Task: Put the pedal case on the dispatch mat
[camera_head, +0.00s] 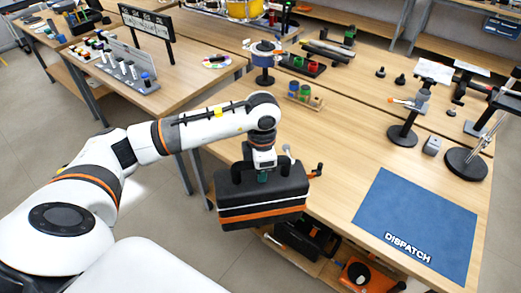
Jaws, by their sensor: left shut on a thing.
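The pedal case (262,199) is a black box with an orange band and a thin white stripe. It hangs at the near left edge of the wooden table, with part of it in front of that edge. My left gripper (264,176) is above it, shut on its top, where the handle is largely hidden. The dispatch mat (415,222) is a blue sheet with the word DISPATCH, flat on the table to the right of the case. The mat is bare. My right gripper is not in view.
Between case and mat the tabletop (340,180) is mostly clear. A small orange-tipped tool (316,171) is just right of the case. A black-based stand (403,135) and a round-based stand (466,162) are behind the mat. A lower shelf holds black and orange items (362,277).

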